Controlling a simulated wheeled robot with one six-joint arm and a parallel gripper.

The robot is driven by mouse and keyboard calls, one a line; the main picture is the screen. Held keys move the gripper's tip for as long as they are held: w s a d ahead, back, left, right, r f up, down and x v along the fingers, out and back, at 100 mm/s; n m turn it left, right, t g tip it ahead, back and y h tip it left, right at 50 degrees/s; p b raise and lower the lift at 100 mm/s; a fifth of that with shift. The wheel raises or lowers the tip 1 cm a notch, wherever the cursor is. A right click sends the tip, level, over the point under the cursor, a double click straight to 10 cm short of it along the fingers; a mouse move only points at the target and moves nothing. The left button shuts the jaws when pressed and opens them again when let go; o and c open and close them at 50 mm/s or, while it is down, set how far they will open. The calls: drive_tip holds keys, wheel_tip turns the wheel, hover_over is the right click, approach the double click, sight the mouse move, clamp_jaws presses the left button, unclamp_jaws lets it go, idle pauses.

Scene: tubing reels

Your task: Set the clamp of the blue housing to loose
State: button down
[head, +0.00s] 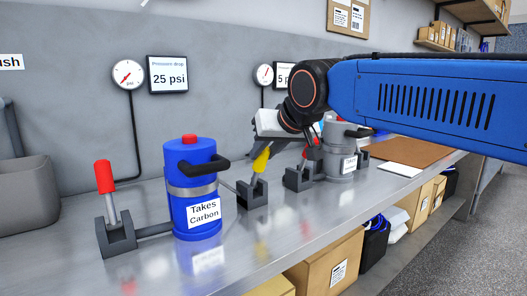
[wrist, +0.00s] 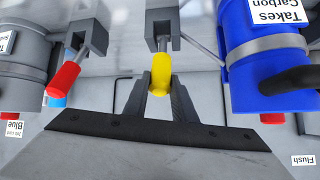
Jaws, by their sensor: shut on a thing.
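The blue housing (head: 190,165) stands upright on the bench, with a grey band around it, a dark side handle and a "Takes Carbon" label. It also shows at the right of the wrist view (wrist: 265,75). A yellow-handled lever (head: 261,162) rises from a dark block to its right, and a thin rod runs from that block toward the housing. My gripper (wrist: 163,92) is shut on the yellow handle (wrist: 161,70). A red-handled lever (head: 103,176) stands upright in a block left of the blue housing. My wrist partly hides the lever top in the head view.
A grey housing (head: 340,150) stands to the right, with a red-handled lever (wrist: 63,79) close beside mine. A gauge (head: 128,74) and a "25 psi" display (head: 167,75) hang behind. A grey bin (head: 25,195) is at far left. The front of the bench is clear.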

drive_tip(key=shift+f, duration=0.1)
drive_tip(key=c, duration=1.5)
unclamp_jaws()
drive_tip(key=shift+o, duration=0.2)
drive_tip(key=shift+s+d, duration=0.1)
drive_tip(key=v, duration=1.7)
drive_tip(key=shift+s, duration=0.1)
drive_tip(key=s+d+f+m+g+h, duration=0.1)
drive_tip(key=d+f, duration=0.5)
drive_tip(key=f, duration=0.4)
drive_tip(key=s+d+f+m+g+h, duration=0.1)
drive_tip(key=s+d+f+h, duration=0.1)
drive_tip(key=d+f, duration=0.6)
drive_tip(key=s+d+f, duration=0.2)
drive_tip(key=s+f, duration=0.1)
drive_tip(key=f, duration=0.4)
drive_tip(key=s+d+f+m+g+h, duration=0.1)
drive_tip(key=s+d+f, duration=0.1)
drive_tip(key=f, duration=0.6)
drive_tip(key=s+d+f+g, duration=0.1)
drive_tip(key=s+f, duration=0.3)
drive_tip(key=f, duration=0.4)
drive_tip(key=shift+s+d, duration=0.35)
drive_tip(key=shift+d, duration=0.35)
